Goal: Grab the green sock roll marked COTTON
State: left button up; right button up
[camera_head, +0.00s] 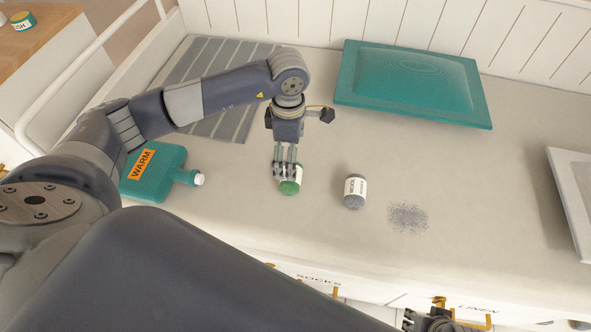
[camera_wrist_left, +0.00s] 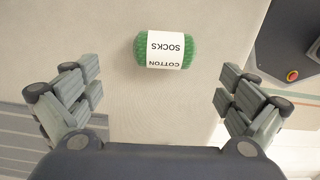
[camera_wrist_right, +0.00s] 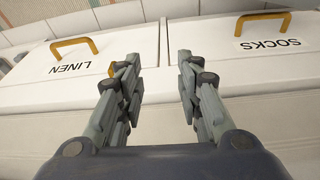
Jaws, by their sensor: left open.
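The green sock roll (camera_head: 290,187) lies on the pale bed surface, partly hidden by my left gripper in the head view. In the left wrist view the green sock roll (camera_wrist_left: 166,51) shows whole, with a white band reading COTTON SOCKS. My left gripper (camera_head: 287,172) is over it, pointing down. In the left wrist view my left gripper (camera_wrist_left: 160,92) has its fingers wide apart, with nothing between them; the roll shows beyond the fingertips. My right gripper (camera_wrist_right: 155,65) is open and empty in front of the drawers.
A grey roll with a white band (camera_head: 355,191) lies to the right of the green one. A teal WARM bottle (camera_head: 152,174) lies left. A teal cushion (camera_head: 412,86) and a striped grey mat (camera_head: 231,122) lie behind. LINEN (camera_wrist_right: 80,70) and SOCKS (camera_wrist_right: 235,50) drawers face my right gripper.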

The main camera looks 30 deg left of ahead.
aim_at(287, 188)
pick_arm(q)
jog(key=f, duration=0.2)
jog(key=shift+s+f, duration=0.25)
jog(key=shift+f, duration=0.75)
jog(key=f, duration=0.2)
jog(key=f+b, duration=0.1)
jog(key=shift+d+f, duration=0.25)
jog(key=shift+f, duration=0.65)
jog(key=c, duration=1.2)
pick_arm(e)
jog(key=v, duration=0.5)
jog(key=shift+w+r, duration=0.15)
jog(key=shift+r, duration=0.15)
